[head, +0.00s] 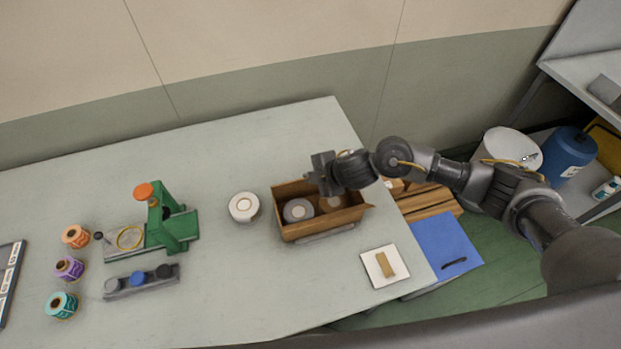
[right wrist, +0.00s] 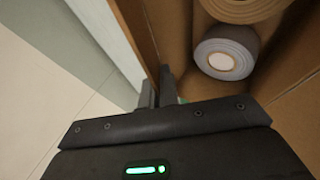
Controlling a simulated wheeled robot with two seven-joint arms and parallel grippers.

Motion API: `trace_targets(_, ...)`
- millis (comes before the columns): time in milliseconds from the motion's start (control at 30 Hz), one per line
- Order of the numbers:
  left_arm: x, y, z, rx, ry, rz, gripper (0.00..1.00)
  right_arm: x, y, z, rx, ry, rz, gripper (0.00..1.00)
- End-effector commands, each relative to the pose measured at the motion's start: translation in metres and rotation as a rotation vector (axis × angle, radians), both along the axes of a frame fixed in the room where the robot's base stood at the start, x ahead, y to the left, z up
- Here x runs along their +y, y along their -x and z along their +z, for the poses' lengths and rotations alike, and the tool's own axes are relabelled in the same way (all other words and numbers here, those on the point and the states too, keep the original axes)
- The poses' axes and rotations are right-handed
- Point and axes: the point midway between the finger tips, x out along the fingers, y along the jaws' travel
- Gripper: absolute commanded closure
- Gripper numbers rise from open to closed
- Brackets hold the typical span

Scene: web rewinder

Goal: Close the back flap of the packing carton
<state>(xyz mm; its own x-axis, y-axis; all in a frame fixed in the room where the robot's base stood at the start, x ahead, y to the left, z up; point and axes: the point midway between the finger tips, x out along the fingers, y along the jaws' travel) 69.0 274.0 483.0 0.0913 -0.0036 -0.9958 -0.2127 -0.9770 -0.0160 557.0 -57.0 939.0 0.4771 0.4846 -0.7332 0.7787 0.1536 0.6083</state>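The packing carton (head: 318,231) stands open on the table with tape rolls inside. A grey-white roll (head: 298,210) lies in its left part and a brownish roll (head: 330,203) to the right. My right gripper (head: 318,177) is at the carton's back edge. In the right wrist view its fingers (right wrist: 157,88) are close together, at the end of a brown cardboard panel (right wrist: 137,22) on the carton's back side. Whether the panel is between them or only beside them I cannot tell. The arm hides part of the back flap. My left gripper is not in view.
A white roll (head: 243,207) stands left of the carton. A white square with a tan block (head: 385,264) lies to its front right. A green device (head: 172,225) and several coloured spools stand further left. The wall is behind the table.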

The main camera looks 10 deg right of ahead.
Motion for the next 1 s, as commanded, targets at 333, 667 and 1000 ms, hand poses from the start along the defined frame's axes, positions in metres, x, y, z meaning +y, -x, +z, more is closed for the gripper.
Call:
trace_targets(333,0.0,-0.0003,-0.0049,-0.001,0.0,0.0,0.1,-0.0002,0.0008,-0.0005,-0.025,-0.005,0.0,1.0)
trace_targets(667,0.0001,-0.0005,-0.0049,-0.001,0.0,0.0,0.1,-0.0001,0.0008,-0.0007,-0.025,-0.005,0.0,0.79)
trace_targets(1000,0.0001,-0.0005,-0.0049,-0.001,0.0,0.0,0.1,-0.001,0.0016,0.0009,-0.024,-0.005,0.001,0.75)
